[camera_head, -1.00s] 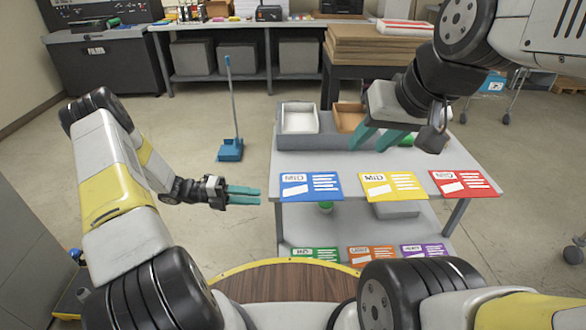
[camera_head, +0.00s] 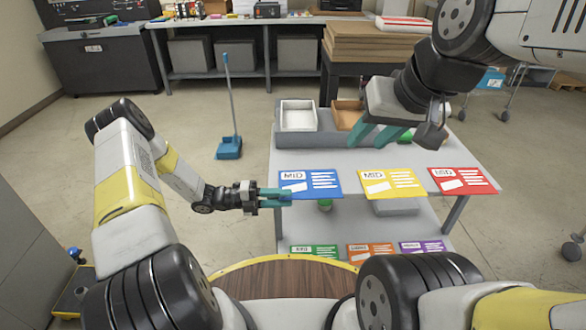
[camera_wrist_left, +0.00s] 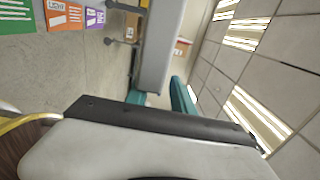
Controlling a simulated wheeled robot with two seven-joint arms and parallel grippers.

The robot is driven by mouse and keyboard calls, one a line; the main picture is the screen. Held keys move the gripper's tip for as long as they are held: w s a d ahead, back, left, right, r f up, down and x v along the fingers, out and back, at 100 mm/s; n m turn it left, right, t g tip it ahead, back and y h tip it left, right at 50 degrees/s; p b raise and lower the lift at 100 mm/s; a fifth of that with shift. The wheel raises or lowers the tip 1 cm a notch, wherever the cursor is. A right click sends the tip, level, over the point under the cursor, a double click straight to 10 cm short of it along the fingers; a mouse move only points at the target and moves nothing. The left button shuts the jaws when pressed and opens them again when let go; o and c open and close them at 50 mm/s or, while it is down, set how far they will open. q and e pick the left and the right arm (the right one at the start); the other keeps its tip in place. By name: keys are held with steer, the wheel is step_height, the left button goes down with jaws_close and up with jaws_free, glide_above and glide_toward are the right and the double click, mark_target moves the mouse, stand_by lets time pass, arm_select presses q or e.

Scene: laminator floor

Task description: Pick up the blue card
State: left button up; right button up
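The blue card (camera_head: 312,182), marked MID, lies at the front left edge of the grey table (camera_head: 300,158). My left gripper (camera_head: 289,195) is at the card's left front corner, its fingertips overlapping that corner in the head view. Its teal fingers stand apart in the left wrist view (camera_wrist_left: 160,100), with the table's edge showing between them. The blue card cannot be made out in the wrist view, and contact is not clear. My right gripper (camera_head: 368,142) is open and empty above the table's back right part.
A yellow card (camera_head: 392,183) and a red card (camera_head: 462,180) lie right of the blue one. Green (camera_head: 314,251), orange (camera_head: 371,253) and purple (camera_head: 422,247) cards are on the lower shelf. A white tray (camera_head: 298,115) stands at the back.

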arm_select(q)
steer(key=shift+d, duration=1.05)
jaws_close()
stand_by(0.5)
